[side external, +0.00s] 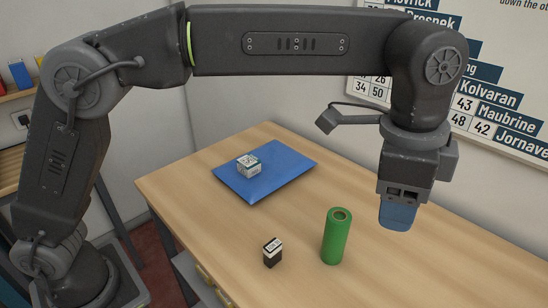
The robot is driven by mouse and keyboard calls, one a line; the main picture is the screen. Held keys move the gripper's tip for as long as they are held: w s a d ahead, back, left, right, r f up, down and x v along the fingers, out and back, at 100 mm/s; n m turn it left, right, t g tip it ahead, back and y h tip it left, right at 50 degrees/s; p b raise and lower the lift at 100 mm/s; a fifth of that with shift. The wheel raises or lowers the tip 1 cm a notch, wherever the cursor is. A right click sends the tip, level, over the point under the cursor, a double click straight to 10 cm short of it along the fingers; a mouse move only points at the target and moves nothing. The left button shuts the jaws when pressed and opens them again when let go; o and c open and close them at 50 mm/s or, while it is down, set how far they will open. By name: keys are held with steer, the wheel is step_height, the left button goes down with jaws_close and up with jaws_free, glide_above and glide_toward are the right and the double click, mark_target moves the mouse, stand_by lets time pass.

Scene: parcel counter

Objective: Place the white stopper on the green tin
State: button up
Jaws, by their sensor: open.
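The green tin (335,240) stands upright on the wooden counter, right of the middle. Its top shows a brownish ring with a dark centre. I cannot make out a plain white stopper. My gripper (397,216) points down to the right of the tin and higher in the picture, apart from it. Its blue fingers overlap from this side. It is open, and I see nothing held in it.
A small black block with a white top (272,254) stands left of the tin. The counter (190,190) is bare around them.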

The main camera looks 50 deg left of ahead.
steer(key=s+a+r+n+t, duration=0.1)
steer(key=s+a+r+n, duration=0.15)
steer(key=a, duration=0.75)
steer(key=s+a+r+n+t, duration=0.15)
steer(key=a+n, duration=0.25)
steer(key=a, duration=0.5)
steer(key=s+a+f+n+t, duration=0.2)
steer(key=s+a+f+n, duration=0.5)
steer(key=s+a, duration=0.5)
steer(key=shift+s+a+f+y, duration=0.15)
steer(key=shift+a+f+y, duration=0.25)
steer(key=shift+f, duration=0.45)
